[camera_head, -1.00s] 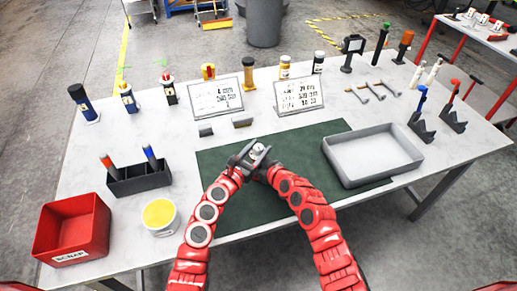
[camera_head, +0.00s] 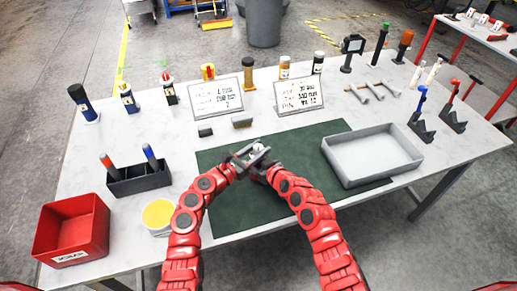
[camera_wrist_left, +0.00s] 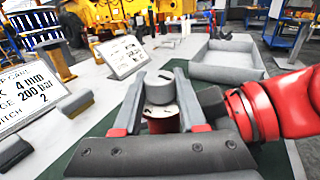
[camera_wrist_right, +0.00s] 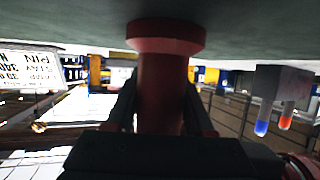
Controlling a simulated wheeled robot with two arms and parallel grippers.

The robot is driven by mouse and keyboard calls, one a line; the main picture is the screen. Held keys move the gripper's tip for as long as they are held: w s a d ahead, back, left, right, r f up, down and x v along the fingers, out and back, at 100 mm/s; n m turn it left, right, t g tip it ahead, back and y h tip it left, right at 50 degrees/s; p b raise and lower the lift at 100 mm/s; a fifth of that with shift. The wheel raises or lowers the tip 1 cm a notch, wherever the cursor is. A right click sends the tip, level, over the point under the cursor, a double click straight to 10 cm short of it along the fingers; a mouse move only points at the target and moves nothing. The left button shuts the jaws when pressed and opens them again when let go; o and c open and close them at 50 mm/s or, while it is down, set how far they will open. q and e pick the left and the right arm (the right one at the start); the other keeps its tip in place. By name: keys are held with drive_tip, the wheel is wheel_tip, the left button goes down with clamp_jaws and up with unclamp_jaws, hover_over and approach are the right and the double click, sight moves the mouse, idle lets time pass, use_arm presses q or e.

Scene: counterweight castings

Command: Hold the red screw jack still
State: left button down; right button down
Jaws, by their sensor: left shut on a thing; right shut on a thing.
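The red screw jack stands on the green mat (camera_head: 230,203), mostly hidden by my grippers in the head view. The right wrist view, which is upside down, shows its red body (camera_wrist_right: 163,85) and wide foot against the mat. My right gripper (camera_wrist_right: 160,105) is shut around this body. In the left wrist view, its round grey top (camera_wrist_left: 160,88) sits between the fingers of my left gripper (camera_wrist_left: 158,95), which is shut on it from above the right gripper. A little red body shows below the top. The jack looks upright.
A red bin (camera_head: 75,253), a yellow-topped tub (camera_head: 158,217) and a dark pen holder (camera_head: 135,187) stand left. Two sign cards (camera_head: 215,98) and several bottles stand behind. The mat's front is clear.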

use_arm(q)
drive_tip(key=shift+w+a+f+m+g+h, duration=0.1)
drive_tip(key=shift+w+a+m+g+h, duration=0.05)
drive_tip(key=shift+m+g+h, duration=1.15)
drive_tip(key=shift+w+a+f+m+g+h, duration=0.1)
drive_tip(key=shift+m+g+h, duration=0.7)
drive_tip(key=shift+g, duration=1)
drive_tip(key=shift+m, duration=0.3)
drive_tip(key=shift+s+d+m+g, duration=0.1)
drive_tip(key=shift+m+g, duration=0.2)
drive_tip(key=shift+g, duration=0.2)
drive_tip(key=shift+s+r, duration=0.15)
drive_tip(key=shift+r, duration=0.05)
drive_tip(key=c, duration=0.8)
unclamp_jaws()
drive_tip(key=shift+o, duration=0.2)
drive_tip(key=v, duration=1.2)
